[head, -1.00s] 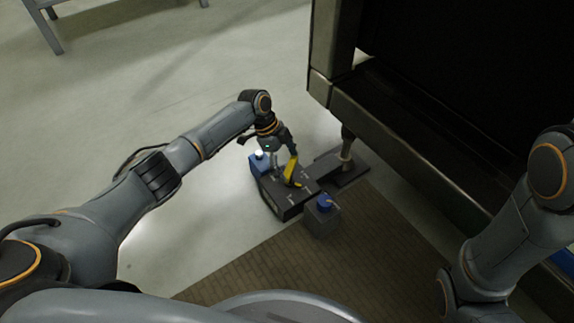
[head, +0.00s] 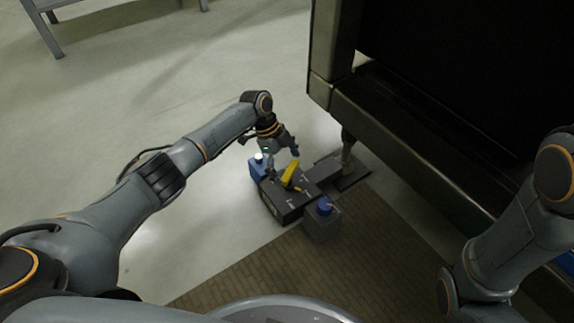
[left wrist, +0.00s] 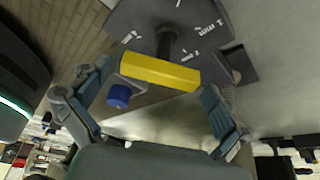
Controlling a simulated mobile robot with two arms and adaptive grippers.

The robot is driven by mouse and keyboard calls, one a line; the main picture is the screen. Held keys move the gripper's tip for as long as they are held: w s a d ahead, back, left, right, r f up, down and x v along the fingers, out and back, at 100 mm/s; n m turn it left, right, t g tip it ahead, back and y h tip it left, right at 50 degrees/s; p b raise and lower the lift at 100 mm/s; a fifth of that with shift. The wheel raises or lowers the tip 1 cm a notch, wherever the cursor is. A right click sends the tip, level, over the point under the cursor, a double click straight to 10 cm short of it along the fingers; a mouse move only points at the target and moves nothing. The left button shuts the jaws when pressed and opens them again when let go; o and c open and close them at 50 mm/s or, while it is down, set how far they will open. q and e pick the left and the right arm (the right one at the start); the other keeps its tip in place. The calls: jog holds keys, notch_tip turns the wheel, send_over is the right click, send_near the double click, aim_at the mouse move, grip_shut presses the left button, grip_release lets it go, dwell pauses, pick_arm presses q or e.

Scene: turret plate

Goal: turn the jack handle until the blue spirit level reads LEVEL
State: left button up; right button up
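The yellow jack handle (head: 290,174) stands on top of the dark jack box (head: 287,205) on the floor. My left gripper (head: 283,159) is just above and behind the handle, fingers spread. In the left wrist view the yellow bar (left wrist: 160,72) lies across the space between the open fingers (left wrist: 155,100), with gaps at both ends.
A grey block with a blue knob (head: 325,206) stands right of the jack. A large dark machine frame (head: 400,150) with a support leg (head: 347,150) rises at the right. A brown mat (head: 300,265) lies in front. The floor at left is clear.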

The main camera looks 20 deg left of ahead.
pick_arm(q)
jog(key=shift+w+a+r, duration=0.1)
jog(key=shift+a+r, duration=0.05)
jog(key=shift+r, duration=0.25)
jog(key=v, duration=1.1)
jog(key=shift+r, duration=0.15)
